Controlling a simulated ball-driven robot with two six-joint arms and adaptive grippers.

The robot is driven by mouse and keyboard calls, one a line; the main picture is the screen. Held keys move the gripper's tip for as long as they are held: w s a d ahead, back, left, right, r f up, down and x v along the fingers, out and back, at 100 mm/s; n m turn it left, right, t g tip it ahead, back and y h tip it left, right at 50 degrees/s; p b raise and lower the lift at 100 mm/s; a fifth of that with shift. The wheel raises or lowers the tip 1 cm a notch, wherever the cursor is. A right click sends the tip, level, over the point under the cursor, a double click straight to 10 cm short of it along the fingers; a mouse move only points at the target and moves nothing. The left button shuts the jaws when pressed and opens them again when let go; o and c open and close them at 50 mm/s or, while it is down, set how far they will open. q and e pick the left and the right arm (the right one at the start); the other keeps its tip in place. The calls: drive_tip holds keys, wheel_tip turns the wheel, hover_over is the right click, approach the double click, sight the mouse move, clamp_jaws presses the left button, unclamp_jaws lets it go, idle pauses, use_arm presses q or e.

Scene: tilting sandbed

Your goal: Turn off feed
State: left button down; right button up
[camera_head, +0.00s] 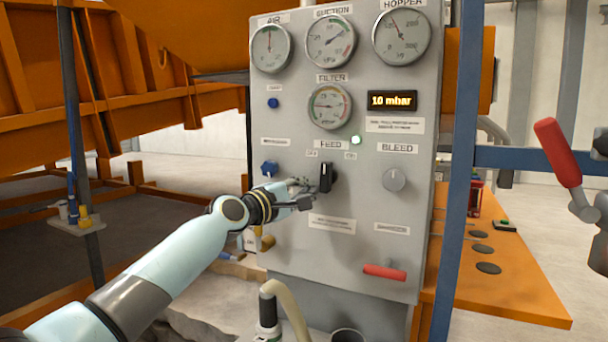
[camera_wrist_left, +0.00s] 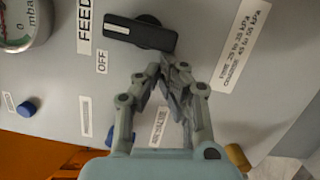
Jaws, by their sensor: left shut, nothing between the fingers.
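The feed switch is a black knob (camera_head: 326,177) under the FEED label on the grey control panel (camera_head: 285,235). Its bar stands upright in the head view, between the small labels above it. In the left wrist view the black knob (camera_wrist_left: 140,33) lies across the top, near the OFF label (camera_wrist_left: 102,62). My left gripper (camera_head: 306,197) is shut and empty, just left of and below the knob. In the left wrist view its fingertips (camera_wrist_left: 166,68) are close beside the knob; I cannot tell whether they touch. My right gripper is not in view.
A blue knob (camera_head: 269,168) is left of my gripper, and a grey BLEED knob (camera_head: 395,179) is to the right. A blue post (camera_head: 457,180) stands right of the panel.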

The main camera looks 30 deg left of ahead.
use_arm(q)
drive_tip(key=shift+d+f+n+t+y+b, duration=0.2)
drive_tip(key=shift+d+f+n+b, duration=0.1)
drive_tip(key=shift+n, duration=0.55)
drive_tip(key=shift+d+f+n+t+y+b, duration=0.1)
drive_tip(key=shift+d+f+n+t+b, duration=0.2)
drive_tip(key=shift+n, duration=0.5)
drive_tip(key=shift+d+f+n+t+y+b, duration=0.1)
drive_tip(key=shift+n+b, duration=0.25)
drive_tip(key=shift+n, duration=0.5)
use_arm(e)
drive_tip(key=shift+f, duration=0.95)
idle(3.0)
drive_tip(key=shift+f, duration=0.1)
